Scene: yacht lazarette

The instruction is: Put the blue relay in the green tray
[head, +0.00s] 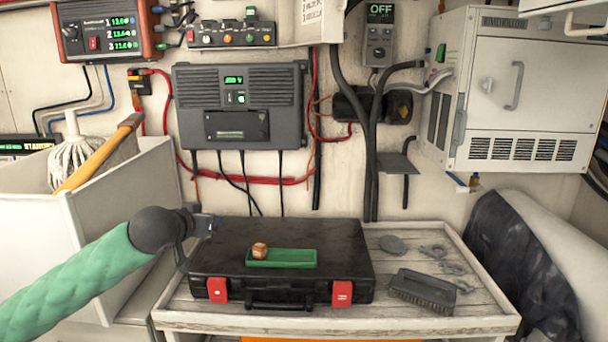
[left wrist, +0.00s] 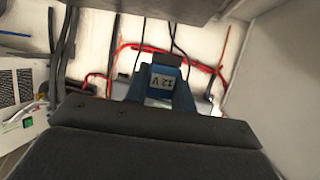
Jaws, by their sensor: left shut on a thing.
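A blue relay (left wrist: 163,78) with a white "12 V" label shows in the left wrist view, between the two fingers of my left gripper (left wrist: 162,92). My left gripper is shut on it. In the head view my left gripper (head: 208,224) is above the left rear corner of a black case, left of the green tray; the relay is hard to make out there. The green tray (head: 290,258) lies on the case lid. A small orange-and-white item (head: 260,250) is at its left end. My right gripper is not in view.
The black case (head: 340,250) with red latches sits on a pale wooden bench top (head: 400,318). A brush (head: 422,291) and several grey metal pieces lie to its right. A white bin (head: 105,215) holding a mop and a wooden-handled tool stands at left.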

